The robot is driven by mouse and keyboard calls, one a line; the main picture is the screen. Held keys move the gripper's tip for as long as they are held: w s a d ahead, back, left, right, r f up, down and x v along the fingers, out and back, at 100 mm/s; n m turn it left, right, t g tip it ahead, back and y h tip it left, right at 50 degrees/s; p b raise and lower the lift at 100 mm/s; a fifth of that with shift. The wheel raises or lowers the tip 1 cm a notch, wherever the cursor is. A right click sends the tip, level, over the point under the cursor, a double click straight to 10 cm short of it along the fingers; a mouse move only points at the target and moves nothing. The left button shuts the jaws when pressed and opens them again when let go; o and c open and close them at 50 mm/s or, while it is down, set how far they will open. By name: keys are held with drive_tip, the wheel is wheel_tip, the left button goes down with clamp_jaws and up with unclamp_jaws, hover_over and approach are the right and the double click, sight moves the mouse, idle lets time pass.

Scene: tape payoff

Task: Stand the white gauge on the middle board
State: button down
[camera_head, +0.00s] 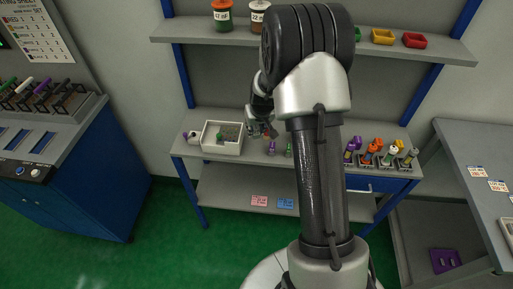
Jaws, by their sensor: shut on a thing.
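My gripper (263,131) is small in view over the middle bench, just right of the white tray. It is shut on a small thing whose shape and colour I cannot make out. White-topped pieces show in two places: one (394,148) among the coloured pieces at the bench's right, and a white handle (24,86) in the rack at the far left. I cannot tell which, if any, is the white gauge. A small purple piece (271,147) and a green one (289,150) stand near my gripper. I cannot make out a middle board; my arm covers part of the bench.
The white tray (206,134) holds a green thing and grey contents. A shelf (400,48) above carries jars and coloured bins. Pink (259,201) and blue (286,203) cards lie on the lower shelf.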

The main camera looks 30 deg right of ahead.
wheel_tip(320, 180, down, 9)
drive_tip(key=b, duration=0.3)
drive_tip(key=shift+r, duration=0.1)
drive_tip(key=c, duration=1.4)
unclamp_jaws()
drive_tip(key=shift+o, duration=0.2)
